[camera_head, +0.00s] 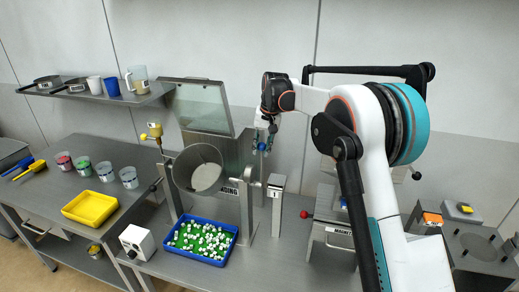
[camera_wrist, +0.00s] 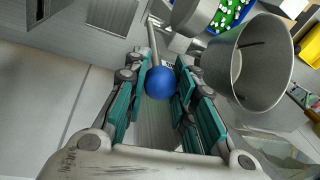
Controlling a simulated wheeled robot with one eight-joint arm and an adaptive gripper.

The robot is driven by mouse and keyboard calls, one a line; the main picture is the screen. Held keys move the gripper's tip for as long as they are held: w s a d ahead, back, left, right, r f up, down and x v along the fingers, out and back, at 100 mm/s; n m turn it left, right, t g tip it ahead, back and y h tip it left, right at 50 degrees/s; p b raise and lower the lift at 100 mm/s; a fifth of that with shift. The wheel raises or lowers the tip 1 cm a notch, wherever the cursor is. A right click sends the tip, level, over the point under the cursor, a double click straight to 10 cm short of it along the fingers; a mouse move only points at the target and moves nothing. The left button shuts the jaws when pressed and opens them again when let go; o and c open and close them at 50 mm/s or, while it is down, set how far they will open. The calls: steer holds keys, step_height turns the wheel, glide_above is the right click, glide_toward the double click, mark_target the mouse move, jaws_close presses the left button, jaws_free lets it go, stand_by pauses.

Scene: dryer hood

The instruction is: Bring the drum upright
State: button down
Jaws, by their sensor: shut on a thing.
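The grey metal drum (camera_head: 198,168) hangs in its stand with its open mouth tilted toward the camera, above the blue tray. Its mouth also shows in the wrist view (camera_wrist: 248,62). A blue ball knob (camera_head: 262,147) sits at the upper end of a thin lever rod to the right of the drum. My gripper (camera_wrist: 160,80) points down and is shut on the blue knob, with a green-padded finger on each side of it. The drum's inside looks empty from here.
A blue tray (camera_head: 172,243) with white pieces on a green base lies below the drum. A clear hood panel (camera_head: 203,106) stands raised behind it. A yellow knob (camera_head: 155,130) is at the left, and a grey post (camera_head: 275,205) and red knob (camera_head: 304,214) are at the right.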

steer(key=shift+w+d+f, duration=0.1)
steer(key=shift+w+d, duration=0.1)
steer(key=shift+w, duration=0.35)
steer(key=shift+w+d, duration=0.15)
steer(key=shift+w, duration=0.35)
steer(key=c, duration=1.3)
jaws_free()
steer(key=shift+w+d, duration=0.1)
step_height(320, 180, up, 12)
steer(key=s+d, duration=0.1)
steer(key=shift+s+d+f, duration=0.15)
steer(key=shift+s+d, duration=0.15)
steer(key=shift+d, duration=0.05)
